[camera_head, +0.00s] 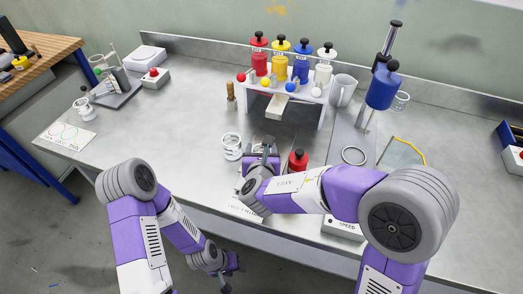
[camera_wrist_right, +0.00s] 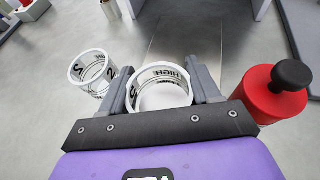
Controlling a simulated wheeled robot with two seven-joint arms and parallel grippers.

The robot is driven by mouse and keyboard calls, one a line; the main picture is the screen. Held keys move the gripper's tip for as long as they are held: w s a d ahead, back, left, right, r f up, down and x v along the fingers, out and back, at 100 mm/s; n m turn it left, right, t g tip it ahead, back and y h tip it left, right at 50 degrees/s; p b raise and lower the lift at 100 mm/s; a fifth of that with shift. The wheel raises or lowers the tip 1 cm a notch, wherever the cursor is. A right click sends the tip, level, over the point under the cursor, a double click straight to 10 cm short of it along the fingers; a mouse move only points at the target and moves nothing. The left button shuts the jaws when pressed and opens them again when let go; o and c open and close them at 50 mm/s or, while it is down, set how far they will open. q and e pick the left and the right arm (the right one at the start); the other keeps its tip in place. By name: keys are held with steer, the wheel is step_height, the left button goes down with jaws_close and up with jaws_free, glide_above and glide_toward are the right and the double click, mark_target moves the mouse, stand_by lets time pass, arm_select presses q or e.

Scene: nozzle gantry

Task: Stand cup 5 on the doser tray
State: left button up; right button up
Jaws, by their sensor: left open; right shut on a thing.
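My right gripper (camera_wrist_right: 163,85) is shut on a white cup (camera_wrist_right: 160,76) with dark print inside its rim; the digit on it is partly hidden, so I cannot confirm it is cup 5. In the head view my right gripper (camera_head: 265,152) is over the front middle of the table, and the arm mostly hides the cup. A pale tray-like piece (camera_head: 277,106) juts from the front of the white bottle rack, possibly the doser tray; it is beyond the gripper. My left gripper (camera_head: 230,274) is open and empty, low in front of the table edge.
Another cup marked 2 (camera_wrist_right: 92,70) stands just left of the held cup, and it shows in the head view (camera_head: 232,147). A red bottle (camera_wrist_right: 273,92) with a black knob stands close on the right. The rack (camera_head: 318,103) holds several coloured bottles. The table's left middle is clear.

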steer(key=o, duration=1.1)
steer(key=shift+r+p, duration=0.25)
steer(key=shift+p, duration=0.15)
steer(key=p+v, duration=0.2)
steer(key=v, duration=1)
steer(key=shift+f, duration=0.1)
